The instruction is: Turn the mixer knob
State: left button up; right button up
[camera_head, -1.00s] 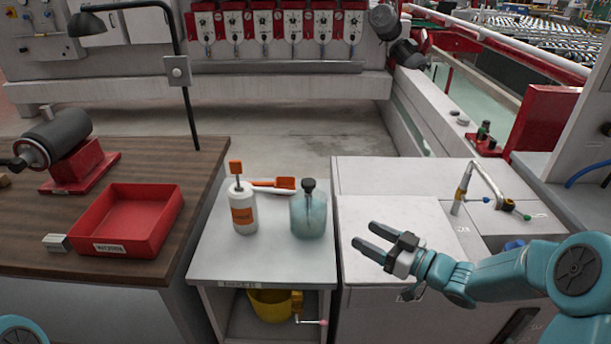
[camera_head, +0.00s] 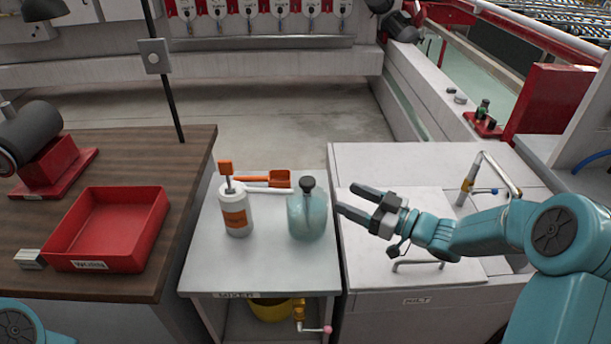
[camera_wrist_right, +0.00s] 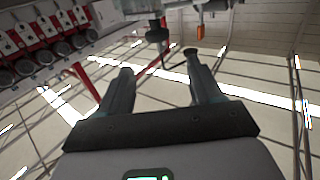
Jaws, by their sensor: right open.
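A front-edge label (camera_head: 236,295) on the pale middle cabinet reads "MIXER". Below it, on the shelf, sits a yellow vessel (camera_head: 270,309), partly hidden by the top, with a small handle ending in a pink knob (camera_head: 328,329). On top stands a bluish glass jar (camera_head: 307,222) with a black knob-like cap (camera_head: 307,183). I cannot tell which is the mixer knob. My right gripper (camera_head: 353,199) is open and empty, just right of the jar, fingers pointing left; its fingers also show in the wrist view (camera_wrist_right: 157,72). My left gripper is out of view.
A white bottle (camera_head: 236,212) and an orange scoop (camera_head: 270,178) stand or lie left of the jar. A red tray (camera_head: 107,225) is on the wooden bench (camera_head: 60,283). A metal handle (camera_head: 418,262) and a tap-like pipe (camera_head: 481,160) are at the white unit on the right.

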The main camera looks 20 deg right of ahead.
aim_at(307, 181)
jog(key=x, duration=0.4)
jog(key=p+x, duration=0.1)
jog(key=x, duration=0.3)
jog(key=p+x, duration=0.1)
jog(key=x, duration=0.3)
jog(key=shift+w+d+f, duration=0.1)
jog(key=shift+w+f, duration=0.15)
jog(key=shift+f, duration=0.05)
jog(key=shift+w, duration=0.15)
jog(key=shift+s+a+r, duration=0.2)
jog(key=shift+w+f, duration=0.15)
jog(key=shift+w, duration=0.05)
jog(key=c, duration=1)
jog(key=shift+o, duration=0.2)
